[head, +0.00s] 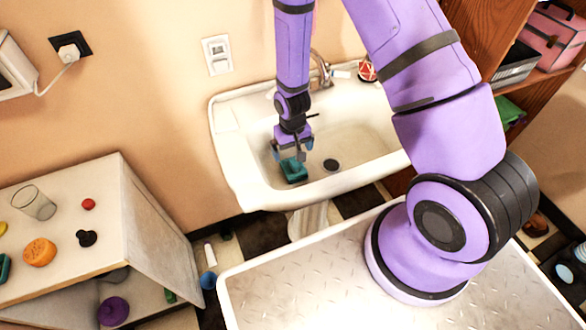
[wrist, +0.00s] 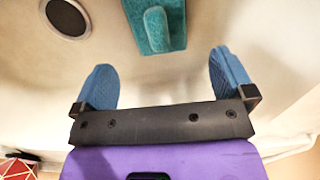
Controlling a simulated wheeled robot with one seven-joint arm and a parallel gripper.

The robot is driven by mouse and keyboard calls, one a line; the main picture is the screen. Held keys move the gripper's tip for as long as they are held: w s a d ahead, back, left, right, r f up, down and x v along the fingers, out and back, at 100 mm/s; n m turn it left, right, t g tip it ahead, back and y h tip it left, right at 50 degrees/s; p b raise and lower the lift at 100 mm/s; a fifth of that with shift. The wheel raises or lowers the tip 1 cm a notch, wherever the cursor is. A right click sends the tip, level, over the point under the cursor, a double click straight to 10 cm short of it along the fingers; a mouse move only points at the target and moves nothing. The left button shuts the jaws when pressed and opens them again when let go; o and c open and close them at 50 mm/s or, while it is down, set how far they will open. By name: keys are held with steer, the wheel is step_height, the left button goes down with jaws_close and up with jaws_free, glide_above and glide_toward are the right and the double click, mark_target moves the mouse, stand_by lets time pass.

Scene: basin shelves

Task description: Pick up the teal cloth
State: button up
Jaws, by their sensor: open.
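The teal cloth (head: 293,170) lies in the white basin, left of the dark drain in the head view. It looks like a small folded block with a raised strip. In the wrist view the cloth (wrist: 154,28) is at the top middle, partly cut off by the frame edge. My gripper (head: 290,154) is down inside the basin, just above and behind the cloth. Its two blue fingers (wrist: 162,82) are spread apart with nothing between them. The cloth is ahead of the fingertips in the wrist view. I cannot tell the exact height gap.
The basin (head: 228,155) has raised walls around my gripper. A dark round drain (head: 331,165) is right of the cloth. The faucet (head: 322,68) and a red-and-white item (head: 367,70) are at the back rim. A shelf (head: 105,225) with small objects stands left.

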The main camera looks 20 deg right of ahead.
mark_target(293, 160)
steer(key=shift+f, duration=3.55)
steer(key=shift+c, duration=0.5)
steer(key=c, duration=0.9)
steer(key=shift+c, duration=0.2)
steer(key=shift+r, duration=0.15)
step_height(293, 160, up, 10)
steer(key=shift+f, duration=0.1)
steer(key=shift+o, duration=0.8)
